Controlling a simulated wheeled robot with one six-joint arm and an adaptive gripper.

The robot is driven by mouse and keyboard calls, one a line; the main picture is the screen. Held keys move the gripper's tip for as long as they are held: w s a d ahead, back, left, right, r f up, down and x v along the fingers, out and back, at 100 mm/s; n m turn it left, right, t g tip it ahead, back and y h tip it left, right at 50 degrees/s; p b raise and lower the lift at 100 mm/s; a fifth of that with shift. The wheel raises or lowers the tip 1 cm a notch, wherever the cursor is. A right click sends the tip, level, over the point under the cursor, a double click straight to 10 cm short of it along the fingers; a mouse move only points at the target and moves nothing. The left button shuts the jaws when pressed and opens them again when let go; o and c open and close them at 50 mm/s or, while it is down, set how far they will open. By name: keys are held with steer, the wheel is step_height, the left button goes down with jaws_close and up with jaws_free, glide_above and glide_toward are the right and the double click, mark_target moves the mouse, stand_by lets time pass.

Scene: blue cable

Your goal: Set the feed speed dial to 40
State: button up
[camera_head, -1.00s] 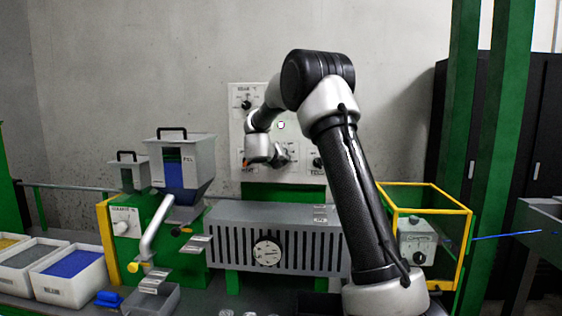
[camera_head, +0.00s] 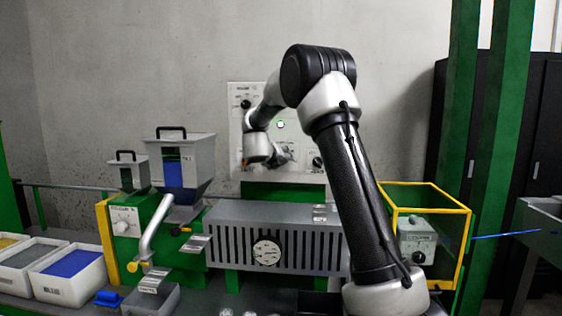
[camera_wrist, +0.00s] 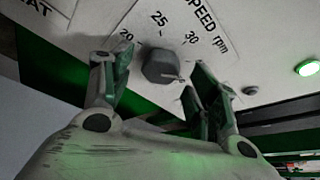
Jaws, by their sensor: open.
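In the wrist view a dark grey knob (camera_wrist: 161,66) sits on a white panel marked "SPEED rpm", with 20, 25 and 30 legible around it. Any word before "SPEED" is out of view. A small pale mark on the knob points right, below the 30; the scale there is hidden. My gripper (camera_wrist: 160,76) is open, one finger on each side of the knob, with gaps showing. I cannot tell how deep the fingers reach. In the head view my gripper (camera_head: 281,155) is at the lower middle of the wall panel (camera_head: 300,105), largely hiding that dial.
Another dial (camera_head: 246,103) is at the panel's upper left, and one (camera_head: 317,162) at its lower right. A lit green lamp (camera_wrist: 307,68) is right of the knob. Below the panel stands a slotted grey housing (camera_head: 225,238) with a round gauge (camera_head: 266,252).

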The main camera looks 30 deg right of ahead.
steer(key=v, duration=1)
steer(key=shift+s+a, duration=0.25)
steer(key=shift+s, duration=0.05)
steer(key=shift+r, duration=0.1)
steer(key=a+f+n+t+y, duration=0.4)
steer(key=a+n+y, duration=0.7)
steer(key=n, duration=0.8)
steer(key=s+a+f+n+g+y, duration=0.1)
steer(key=s+a+f+n+g, duration=0.15)
steer(key=s+n, duration=0.3)
steer(key=s+a+f+n+g+y, duration=0.1)
steer(key=s+a+n+g+y, duration=0.15)
steer(key=s+n, duration=0.35)
steer(key=s+d+n+g+h, duration=0.1)
steer(key=s+d+n, duration=0.1)
steer(key=s, duration=0.9)
steer(key=s+d+n+g+h, duration=0.2)
steer(key=s+d, duration=0.3)
steer(key=s, duration=0.6)
steer(key=s+d+n+g+h, duration=0.1)
steer(key=s+d+n, duration=0.3)
steer(key=s, duration=0.7)
steer(key=shift+r+g, duration=0.3)
